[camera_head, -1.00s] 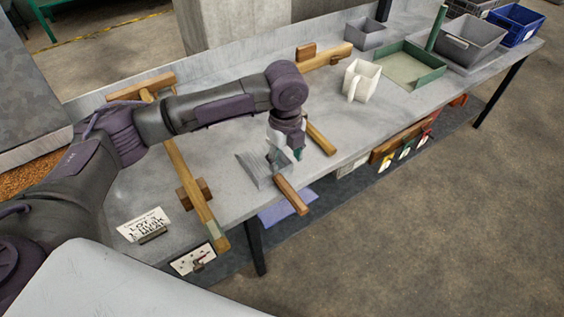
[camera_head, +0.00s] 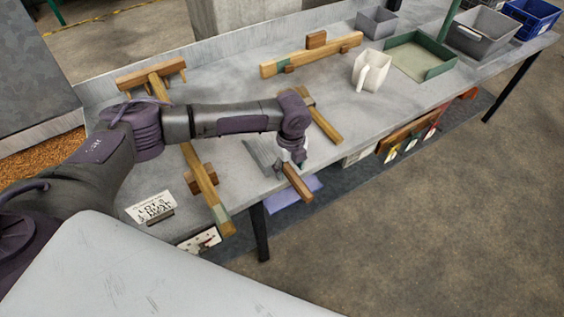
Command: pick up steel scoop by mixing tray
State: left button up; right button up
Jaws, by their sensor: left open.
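A grey metal scoop (camera_head: 261,158) with a wooden handle (camera_head: 298,184) lies near the front edge of the grey table, its handle sticking out over the edge. My left gripper (camera_head: 294,162) is open and points down at the scoop, close to where the handle meets the metal. My wrist hides part of that joint, and I cannot tell whether the fingers touch it. A green-rimmed tray (camera_head: 440,67) stands farther right on the table. A white scoop-like vessel (camera_head: 370,72) stands beside that tray. My right gripper is not in view.
A wooden mallet-like tool (camera_head: 325,124) lies just right of my gripper. A wooden bar (camera_head: 325,52) lies at the back.

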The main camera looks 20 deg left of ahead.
pick_arm(q)
jog(key=shift+f, duration=0.7)
grip_shut()
